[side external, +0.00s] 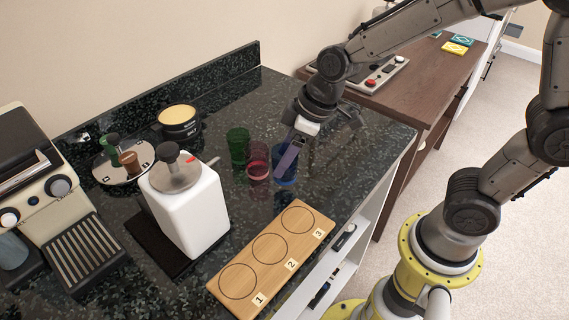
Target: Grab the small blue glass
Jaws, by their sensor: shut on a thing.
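The small blue glass (284,176) stands on the dark speckled counter. My gripper (290,155) reaches down over it from the upper right. One finger, a flat purple-grey piece, crosses the glass's front left side, and the gripper is shut on the glass. The other finger is at the right side of the glass, partly hidden. The base of the glass seems to be at the counter, but I cannot tell whether it touches. A red glass (258,171) stands close on the left, and a green glass (238,146) stands behind it.
A wooden board (270,262) with three numbered circles lies at the counter's front edge. A white canister (190,210), a coffee machine (55,200) and a black pot (179,122) stand to the left. A wooden desk (440,82) is behind my arm.

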